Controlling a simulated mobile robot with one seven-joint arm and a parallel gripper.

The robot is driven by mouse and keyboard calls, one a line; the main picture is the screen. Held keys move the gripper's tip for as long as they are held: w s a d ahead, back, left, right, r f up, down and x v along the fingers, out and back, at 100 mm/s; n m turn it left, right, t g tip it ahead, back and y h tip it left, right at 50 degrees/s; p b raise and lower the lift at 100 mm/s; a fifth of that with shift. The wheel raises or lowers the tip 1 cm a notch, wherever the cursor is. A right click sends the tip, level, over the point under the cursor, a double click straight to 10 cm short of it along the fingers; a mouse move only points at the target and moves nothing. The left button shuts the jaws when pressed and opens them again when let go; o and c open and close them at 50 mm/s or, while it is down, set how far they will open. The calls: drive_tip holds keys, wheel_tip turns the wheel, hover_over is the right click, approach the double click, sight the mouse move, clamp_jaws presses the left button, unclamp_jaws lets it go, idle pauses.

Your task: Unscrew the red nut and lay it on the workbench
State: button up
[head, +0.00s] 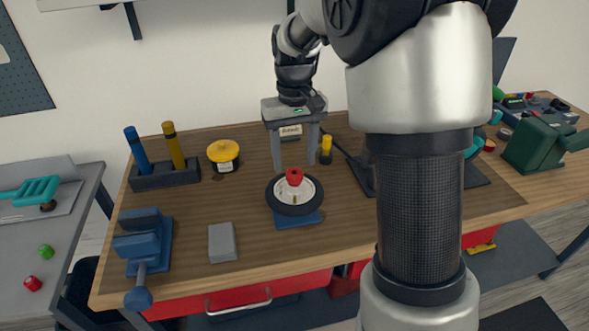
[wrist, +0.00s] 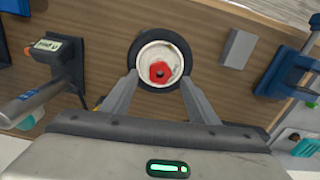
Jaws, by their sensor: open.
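The red nut (head: 294,177) sits on the middle of a small black-tyred wheel (head: 292,208) with a pale hub. The wheel lies flat on a blue block (head: 300,220) on the workbench (head: 365,228). In the wrist view the red nut (wrist: 159,71) shows its faceted rim and dark centre hole, inside the wheel (wrist: 146,40). My gripper (head: 293,163) points down behind and around the wheel area in the head view. Its two fingers are spread wide and empty; in the wrist view the gripper (wrist: 157,77) has a finger at each side of the wheel's near edge.
A blue vise (head: 145,240) and a grey block (head: 222,242) stand left of the wheel. A yellow-lidded jar (head: 223,155), a holder with two upright handles (head: 165,176) and a small yellow-topped item (head: 326,149) stand behind. My arm hides much of the bench's right half.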

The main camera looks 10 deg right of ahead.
sight(294, 168)
drive_tip(key=shift+f, duration=1.8)
drive_tip(key=c, duration=1.1)
drive_tip(key=n, duration=0.5)
drive_tip(key=shift+r+p, duration=0.15)
drive_tip(key=shift+p, duration=0.25)
drive_tip(key=n+p, duration=0.1)
drive_tip(key=n, duration=0.5)
drive_tip(key=shift+p, duration=0.35)
drive_tip(key=n+p, duration=0.2)
drive_tip(key=n, duration=0.3)
drive_tip(key=n+p, duration=0.2)
drive_tip(key=n, duration=0.2)
drive_tip(key=shift+n+p, duration=0.45)
drive_tip(key=shift+n, duration=0.45)
